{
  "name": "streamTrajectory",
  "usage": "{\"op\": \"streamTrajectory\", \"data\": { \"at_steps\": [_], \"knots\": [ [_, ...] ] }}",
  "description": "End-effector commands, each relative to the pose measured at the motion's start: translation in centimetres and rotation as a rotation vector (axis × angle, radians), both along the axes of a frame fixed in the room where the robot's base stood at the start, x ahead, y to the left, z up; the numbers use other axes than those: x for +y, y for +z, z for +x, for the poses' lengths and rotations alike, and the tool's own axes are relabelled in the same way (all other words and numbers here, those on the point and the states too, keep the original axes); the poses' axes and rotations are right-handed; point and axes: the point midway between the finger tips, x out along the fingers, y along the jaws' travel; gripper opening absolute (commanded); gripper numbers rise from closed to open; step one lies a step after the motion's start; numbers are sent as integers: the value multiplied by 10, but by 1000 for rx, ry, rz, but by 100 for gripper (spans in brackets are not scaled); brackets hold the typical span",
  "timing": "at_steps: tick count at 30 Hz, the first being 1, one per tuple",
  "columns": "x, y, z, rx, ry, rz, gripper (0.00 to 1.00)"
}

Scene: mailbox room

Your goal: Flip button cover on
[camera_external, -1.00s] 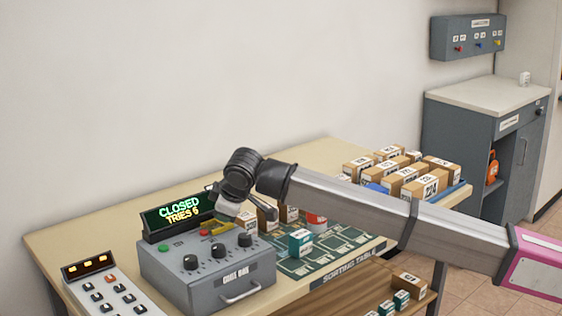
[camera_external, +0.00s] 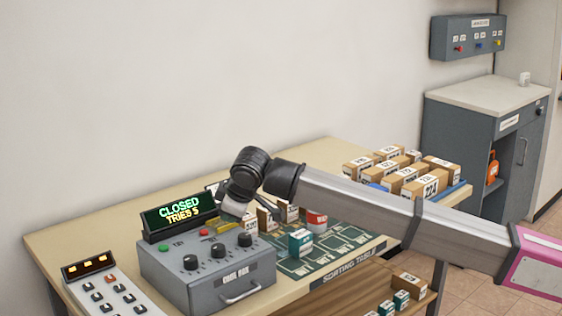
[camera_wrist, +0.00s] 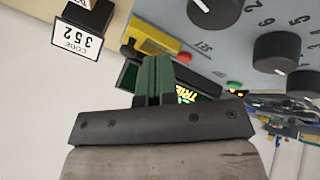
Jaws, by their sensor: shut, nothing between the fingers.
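The grey code box (camera_external: 210,278) stands on the sorting table with a small red button (camera_external: 204,232) on its top. A yellow piece (camera_external: 222,229), which looks like the button cover, lies beside the red part. The yellow piece also shows in the wrist view (camera_wrist: 152,38), with the red part (camera_wrist: 184,57) at its end. I cannot tell whether the cover is up or down. My gripper (camera_wrist: 157,58) is shut and empty, its green fingers close to the yellow piece. I cannot tell whether they touch. In the external view my gripper (camera_external: 231,209) hangs over the box's back right corner.
A display (camera_external: 178,211) reading CLOSED TRIES 5 stands behind the box. Black knobs (camera_external: 218,250) line its front. Small boxes and a teal box (camera_external: 300,242) stand to the right. A keypad (camera_external: 105,292) lies at the left. The table's back left is clear.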

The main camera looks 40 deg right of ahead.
Motion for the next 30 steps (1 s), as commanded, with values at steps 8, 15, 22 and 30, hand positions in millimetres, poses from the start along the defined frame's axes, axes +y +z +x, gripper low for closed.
{"op": "streamTrajectory", "data": {
  "at_steps": [8, 15, 22, 30],
  "knots": [
    [7, 46, -34, -1, 0, 1, 0],
    [8, 76, -52, 0, 0, 0, 0],
    [13, 72, -68, -1, 8, 16, 0],
    [40, -35, -142, -16, 53, 184, 0]
  ]
}}
